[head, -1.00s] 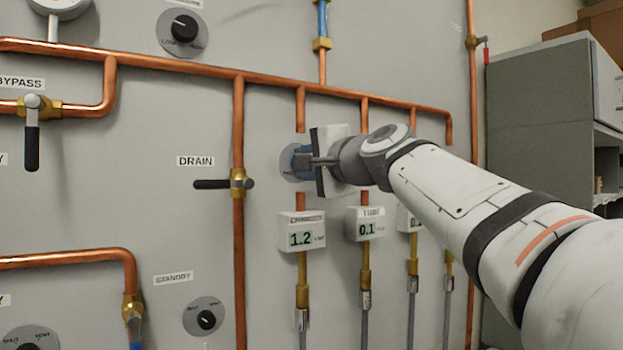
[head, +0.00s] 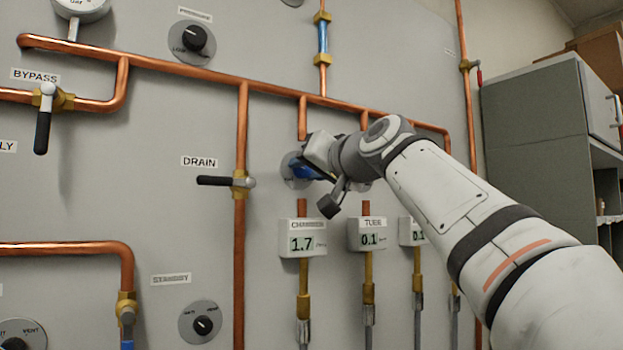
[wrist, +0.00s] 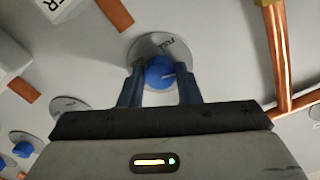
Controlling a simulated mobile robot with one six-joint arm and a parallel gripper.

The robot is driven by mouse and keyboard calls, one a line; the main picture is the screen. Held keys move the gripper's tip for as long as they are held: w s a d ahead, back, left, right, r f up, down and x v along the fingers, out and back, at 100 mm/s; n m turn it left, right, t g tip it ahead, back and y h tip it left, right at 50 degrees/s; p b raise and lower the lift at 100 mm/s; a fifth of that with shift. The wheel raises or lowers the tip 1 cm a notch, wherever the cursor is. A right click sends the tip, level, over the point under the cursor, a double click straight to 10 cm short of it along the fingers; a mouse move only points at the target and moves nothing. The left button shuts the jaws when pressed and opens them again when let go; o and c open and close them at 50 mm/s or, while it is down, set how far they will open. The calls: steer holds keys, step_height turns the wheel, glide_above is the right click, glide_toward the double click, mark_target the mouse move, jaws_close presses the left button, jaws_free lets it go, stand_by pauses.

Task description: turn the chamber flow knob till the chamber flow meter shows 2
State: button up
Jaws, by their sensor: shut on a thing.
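The chamber flow knob is a blue knob (head: 303,168) on a round grey plate, above the chamber flow meter and partly hidden by my gripper in the head view. My gripper (wrist: 161,75) is shut on this blue knob (wrist: 159,72), with one finger on each side of it in the wrist view. In the head view my wrist is rolled at a slant. The chamber flow meter (head: 302,238) is a white box whose display reads 1.7.
The tube meter (head: 373,233) beside it reads 0.1. A neighbouring blue knob (wrist: 22,149) sits at the lower left of the wrist view. A drain valve lever (head: 212,180) sticks out left of my gripper. Copper pipes (head: 241,110) run across the panel.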

steer(key=n, duration=0.2)
steer(key=n+b, duration=0.1)
steer(key=n, duration=0.1)
steer(key=n+b, duration=0.1)
steer(key=shift+w+f+n, duration=0.15)
steer(key=shift+f+n, duration=0.1)
steer(key=shift+n, duration=0.15)
stand_by(0.4)
steer(key=o, duration=0.9)
steer(key=shift+o, duration=0.3)
steer(key=shift+r, duration=0.15)
steer(key=b+v, duration=0.1)
steer(key=v, duration=0.6)
steer(key=shift+s+d+b, duration=0.2)
steer(key=shift+s+b, duration=0.1)
steer(key=shift+s, duration=0.05)
